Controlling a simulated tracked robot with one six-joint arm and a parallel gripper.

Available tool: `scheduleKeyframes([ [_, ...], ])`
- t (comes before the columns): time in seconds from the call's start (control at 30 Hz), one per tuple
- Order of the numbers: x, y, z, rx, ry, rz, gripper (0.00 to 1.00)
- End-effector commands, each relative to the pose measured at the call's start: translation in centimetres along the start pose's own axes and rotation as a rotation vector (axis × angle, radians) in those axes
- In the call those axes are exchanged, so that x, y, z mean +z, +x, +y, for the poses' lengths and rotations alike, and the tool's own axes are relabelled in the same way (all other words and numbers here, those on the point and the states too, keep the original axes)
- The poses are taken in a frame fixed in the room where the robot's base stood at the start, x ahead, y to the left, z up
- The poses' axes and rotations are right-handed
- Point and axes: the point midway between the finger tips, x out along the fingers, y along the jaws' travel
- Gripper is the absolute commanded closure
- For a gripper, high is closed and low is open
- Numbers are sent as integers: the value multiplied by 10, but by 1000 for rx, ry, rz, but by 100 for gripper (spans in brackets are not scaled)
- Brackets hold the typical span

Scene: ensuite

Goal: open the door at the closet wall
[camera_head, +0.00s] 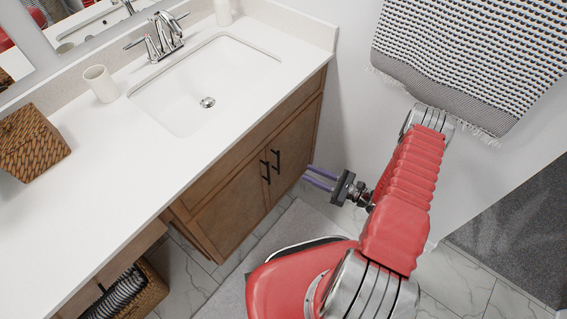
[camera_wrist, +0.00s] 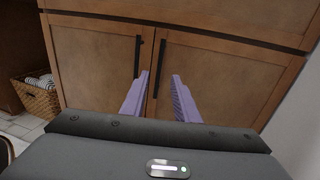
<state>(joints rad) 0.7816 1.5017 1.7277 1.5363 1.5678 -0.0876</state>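The brown wooden vanity cabinet has two closed doors, a left door (camera_head: 228,212) and a right door (camera_head: 298,147). Both also show in the wrist view, left (camera_wrist: 88,62) and right (camera_wrist: 222,78). Each has a black vertical bar handle near the middle seam: left handle (camera_wrist: 137,56) and right handle (camera_wrist: 160,68). My gripper (camera_head: 307,175) has purple fingers and points at the cabinet, apart from the handles. In the wrist view the gripper (camera_wrist: 160,76) is open and empty, with the right handle appearing between its fingertips. Whether another door counts as the closet wall cannot be told.
A white countertop (camera_head: 105,215) with a sink (camera_head: 190,90) overhangs the cabinet. A wall with a hanging patterned towel (camera_head: 475,50) stands close on the right. A wicker basket (camera_wrist: 38,95) sits left of the cabinet. A grey mat (camera_head: 298,224) lies on the tiled floor.

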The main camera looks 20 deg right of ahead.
Motion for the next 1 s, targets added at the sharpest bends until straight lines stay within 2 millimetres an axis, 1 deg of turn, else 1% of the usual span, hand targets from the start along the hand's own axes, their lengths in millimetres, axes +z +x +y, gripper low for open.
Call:
scheduleKeyframes([
  [0.1, 0, 16, 1, 4, 0, 0, 72],
  [0.7, 0, 91, 1, 4, -1, 0, 72],
  [0.9, 0, 110, 1, 3, 0, 0, 72],
  [1.0, 0, 113, 0, 1, 0, 0, 72],
])
